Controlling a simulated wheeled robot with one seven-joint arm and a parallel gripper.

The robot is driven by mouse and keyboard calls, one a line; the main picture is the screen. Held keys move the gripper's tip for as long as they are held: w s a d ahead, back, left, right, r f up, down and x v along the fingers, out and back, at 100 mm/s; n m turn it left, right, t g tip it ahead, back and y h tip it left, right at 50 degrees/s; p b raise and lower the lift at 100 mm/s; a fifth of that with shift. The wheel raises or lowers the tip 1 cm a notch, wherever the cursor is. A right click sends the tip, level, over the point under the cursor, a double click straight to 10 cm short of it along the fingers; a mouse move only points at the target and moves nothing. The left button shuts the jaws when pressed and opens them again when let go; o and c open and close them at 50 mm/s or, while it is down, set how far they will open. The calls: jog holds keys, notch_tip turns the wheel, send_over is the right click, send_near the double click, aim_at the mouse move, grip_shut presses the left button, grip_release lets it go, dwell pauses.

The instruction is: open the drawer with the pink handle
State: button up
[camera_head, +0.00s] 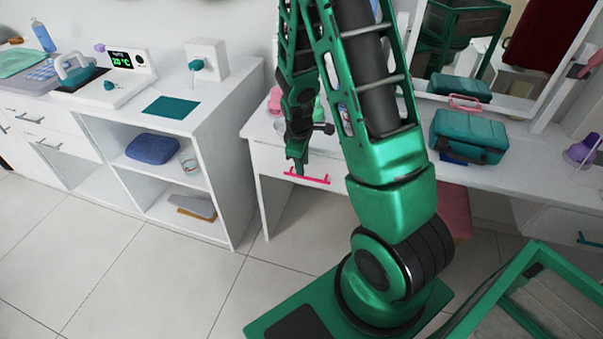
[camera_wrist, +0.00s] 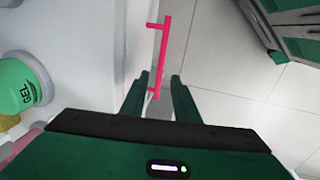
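The pink handle (camera_head: 306,178) is a thin bar on the white drawer front (camera_head: 268,162) under the desk top. The drawer looks shut. In the wrist view the handle (camera_wrist: 164,50) runs up the picture, with a short post near each end. My gripper (camera_head: 297,168) points down at the handle's left part in the head view. In the wrist view my gripper (camera_wrist: 160,82) is open, its two fingers apart on either side of the handle's lower end. I cannot tell whether either finger touches the bar. My arm hides part of the desk.
A teal case (camera_head: 468,137) and a mirror stand on the desk to the right. A green bottle marked GEL (camera_wrist: 22,84) stands at the left in the wrist view. A white shelf unit (camera_head: 205,110) is to the left. The tiled floor (camera_head: 150,280) in front is clear.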

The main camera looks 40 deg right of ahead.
jog(key=shift+w+d+f, duration=0.1)
jog(key=shift+d+f, duration=0.05)
jog(key=shift+f, duration=0.75)
jog(key=shift+w+d+f, duration=0.1)
jog(key=shift+f, duration=0.75)
jog(key=shift+w+d+f, duration=0.1)
jog(key=shift+d+f, duration=0.05)
jog(key=shift+f, duration=0.75)
jog(key=shift+c, duration=0.7)
grip_shut()
